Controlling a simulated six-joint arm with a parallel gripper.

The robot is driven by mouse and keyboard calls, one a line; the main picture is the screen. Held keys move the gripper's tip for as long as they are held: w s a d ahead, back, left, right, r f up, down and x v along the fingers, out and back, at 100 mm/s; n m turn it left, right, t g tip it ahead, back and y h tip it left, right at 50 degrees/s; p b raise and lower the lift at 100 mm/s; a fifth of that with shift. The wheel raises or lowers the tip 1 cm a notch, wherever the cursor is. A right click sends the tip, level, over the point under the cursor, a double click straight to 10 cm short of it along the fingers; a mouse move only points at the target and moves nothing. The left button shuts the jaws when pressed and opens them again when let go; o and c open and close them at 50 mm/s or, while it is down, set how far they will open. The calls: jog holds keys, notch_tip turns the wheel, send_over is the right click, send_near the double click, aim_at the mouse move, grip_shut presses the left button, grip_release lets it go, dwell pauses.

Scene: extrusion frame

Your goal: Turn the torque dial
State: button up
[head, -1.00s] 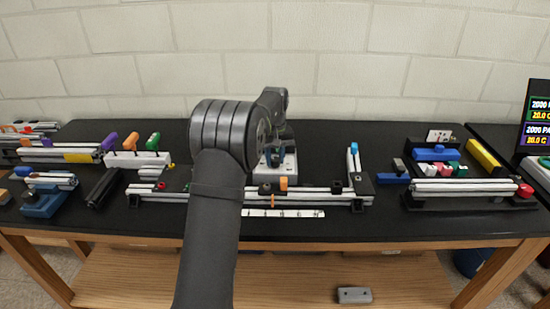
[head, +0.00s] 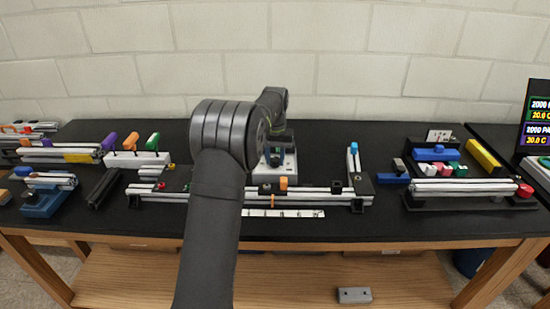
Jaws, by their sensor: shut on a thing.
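A pale grey box (head: 289,168) stands on the black bench just behind the middle of the long rail. The small dark torque dial on its top is mostly hidden by my gripper and cannot be made out clearly. My gripper (head: 275,158) points down over the box, partly hidden behind my own arm. Its fingers are small and dark here, and they are shut on the dial.
The long extrusion rail (head: 315,191) with orange and black blocks lies in front of the box. An upright blue-tipped post (head: 353,160) stands to the right. Handled tools in a white rack (head: 138,158) stand left. Bare bench lies between box and post.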

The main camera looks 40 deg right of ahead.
aim_at(275, 159)
jog(key=shift+m, duration=0.9)
jog(key=o, duration=1)
jog(key=shift+r, duration=0.1)
notch_tip(275, 159, up, 17)
jog(key=shift+r, duration=0.1)
notch_tip(275, 159, down, 17)
jog(key=shift+f, duration=0.2)
dwell(0.5)
